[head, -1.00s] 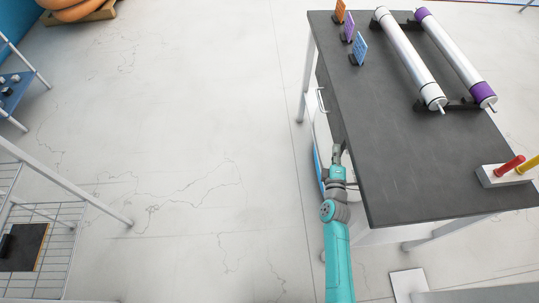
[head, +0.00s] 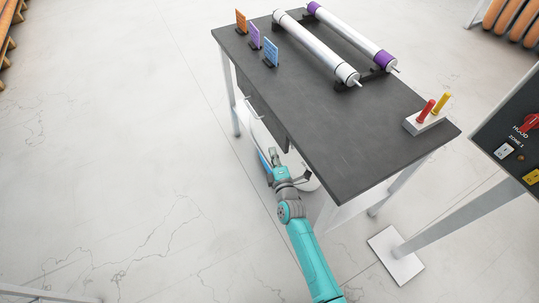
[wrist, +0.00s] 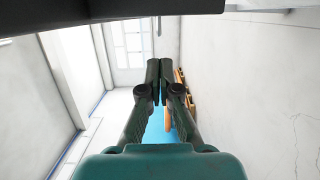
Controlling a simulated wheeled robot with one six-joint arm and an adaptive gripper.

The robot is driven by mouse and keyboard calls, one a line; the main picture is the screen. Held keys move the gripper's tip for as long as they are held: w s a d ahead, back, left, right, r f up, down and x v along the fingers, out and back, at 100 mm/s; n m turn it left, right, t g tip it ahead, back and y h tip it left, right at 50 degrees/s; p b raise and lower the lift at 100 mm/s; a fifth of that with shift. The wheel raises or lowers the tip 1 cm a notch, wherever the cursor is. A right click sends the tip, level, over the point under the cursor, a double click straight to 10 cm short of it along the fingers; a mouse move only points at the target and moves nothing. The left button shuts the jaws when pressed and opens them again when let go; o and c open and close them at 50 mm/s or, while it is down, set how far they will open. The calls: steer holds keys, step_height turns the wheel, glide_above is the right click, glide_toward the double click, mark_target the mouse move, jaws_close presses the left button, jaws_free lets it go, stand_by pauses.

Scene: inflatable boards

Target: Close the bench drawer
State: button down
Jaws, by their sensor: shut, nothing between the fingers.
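The bench (head: 330,120) has a dark top and pale legs. Its drawer (head: 268,125) shows as a dark front under the left long edge, with a small metal handle (head: 250,104). How far the drawer stands out is hard to tell from above. My gripper (head: 274,153) is low beside that left edge, nearer the camera than the handle and apart from it. In the wrist view my gripper (wrist: 160,80) has its fingers together with nothing between them. A dark slab crosses the top of that view; I cannot tell which part of the bench it is.
White rollers with a purple-ended one (head: 350,38), small cards (head: 255,36) and a block with red and yellow handles (head: 425,122) are on the bench top. A control panel (head: 515,130) stands at right. Open floor (head: 120,130) lies left.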

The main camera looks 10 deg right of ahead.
steer(key=s, duration=1)
steer(key=shift+d, duration=0.25)
steer(key=shift+f, duration=0.1)
steer(key=s+d+r+m+g, duration=0.1)
steer(key=s+d+m, duration=0.25)
steer(key=s, duration=0.85)
steer(key=s+d+r+m+g, duration=0.15)
steer(key=s+m, duration=0.35)
steer(key=s, duration=0.8)
steer(key=s+d+r+m+h, duration=0.1)
steer(key=s+r+m, duration=0.9)
steer(key=s, duration=0.7)
step_height(320, 180, up, 4)
steer(key=shift+d+f+g, duration=0.25)
steer(key=shift+d+g, duration=0.05)
steer(key=shift+g, duration=0.05)
steer(key=shift+s, duration=0.1)
